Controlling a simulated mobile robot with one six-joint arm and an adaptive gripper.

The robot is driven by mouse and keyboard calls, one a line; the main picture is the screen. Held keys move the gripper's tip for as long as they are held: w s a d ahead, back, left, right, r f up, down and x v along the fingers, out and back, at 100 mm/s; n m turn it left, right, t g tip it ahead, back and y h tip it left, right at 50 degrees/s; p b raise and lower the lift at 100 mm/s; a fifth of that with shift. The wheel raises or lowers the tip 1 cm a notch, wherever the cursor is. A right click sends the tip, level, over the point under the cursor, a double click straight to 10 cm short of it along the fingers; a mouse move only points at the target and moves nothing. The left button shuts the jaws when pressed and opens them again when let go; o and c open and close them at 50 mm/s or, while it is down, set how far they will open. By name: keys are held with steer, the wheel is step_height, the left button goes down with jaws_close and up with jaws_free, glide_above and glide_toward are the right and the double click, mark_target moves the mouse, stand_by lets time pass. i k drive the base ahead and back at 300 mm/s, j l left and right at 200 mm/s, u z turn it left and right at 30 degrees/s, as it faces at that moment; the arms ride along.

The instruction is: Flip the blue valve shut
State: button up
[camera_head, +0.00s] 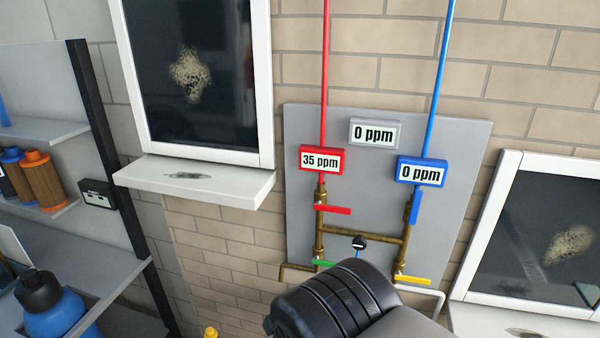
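The blue valve handle (415,207) is on the right-hand brass pipe, below the blue 0 ppm display (421,171). The handle stands nearly upright, in line with the pipe. A blue pipe (441,70) runs up the wall from the display. A black and grey part of my arm (345,305) fills the bottom middle, below the valve panel and apart from the blue handle in the picture. My gripper cannot be made out.
The grey panel (465,140) also carries a red handle (332,209), green handle (323,263) and yellow handle (412,279), all roughly horizontal. A small black round part (359,242) sits between the pipes. Window sills (195,182) jut out at left and right. Shelves with bottles stand at left.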

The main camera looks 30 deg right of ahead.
mark_target(418, 196)
steer(key=z, duration=0.4)
steer(key=l+z, duration=0.1)
steer(key=z, duration=0.75)
steer(key=i+z, duration=0.1)
steer(key=z, duration=0.3)
steer(key=k+z, duration=0.25)
steer(key=k+j+z, duration=0.1)
steer(key=z, duration=0.2)
steer(key=k, duration=0.05)
